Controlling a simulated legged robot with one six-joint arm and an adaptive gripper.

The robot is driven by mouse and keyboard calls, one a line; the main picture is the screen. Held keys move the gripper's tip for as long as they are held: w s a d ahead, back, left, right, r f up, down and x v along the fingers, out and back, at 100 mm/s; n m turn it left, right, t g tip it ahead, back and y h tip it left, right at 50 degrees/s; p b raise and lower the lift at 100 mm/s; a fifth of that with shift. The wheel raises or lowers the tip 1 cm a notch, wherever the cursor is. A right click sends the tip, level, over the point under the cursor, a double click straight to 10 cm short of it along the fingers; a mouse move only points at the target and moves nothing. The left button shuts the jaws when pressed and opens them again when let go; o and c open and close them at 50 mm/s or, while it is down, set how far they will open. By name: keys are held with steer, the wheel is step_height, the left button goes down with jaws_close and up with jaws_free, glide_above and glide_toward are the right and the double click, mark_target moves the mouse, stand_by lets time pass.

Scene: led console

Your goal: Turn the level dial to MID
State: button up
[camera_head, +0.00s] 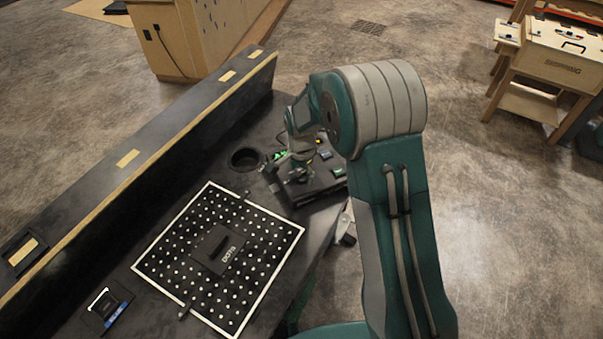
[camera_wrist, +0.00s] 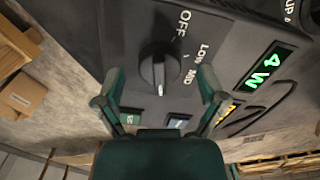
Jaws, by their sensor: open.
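In the wrist view the level dial (camera_wrist: 158,68) is a black round knob with a raised grip bar on a dark console (camera_wrist: 125,25). Its labels OFF (camera_wrist: 183,24), LOW (camera_wrist: 203,52) and MID (camera_wrist: 190,77) run down its right side. A small white mark on the knob shows at its lower end, below the MID label in the picture. My gripper (camera_wrist: 161,80) is open, with one finger on each side of the knob and visible gaps between; contact is not apparent. In the head view my gripper (camera_head: 283,182) is over the console (camera_head: 325,180), and my arm hides the dial.
In the head view a white-framed dotted board (camera_head: 220,258) and a round dark opening (camera_head: 245,158) lie left of the console. A long raised ledge (camera_head: 150,150) runs behind.

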steer(key=shift+a+f, duration=0.1)
steer(key=shift+f, duration=0.05)
steer(key=c, duration=1.1)
steer(key=shift+c, duration=0.2)
steer(key=shift+n, duration=0.3)
steer(key=n, duration=0.4)
steer(key=shift+n, duration=2.6)
steer(key=o, duration=1.1)
steer(key=shift+w, duration=0.1)
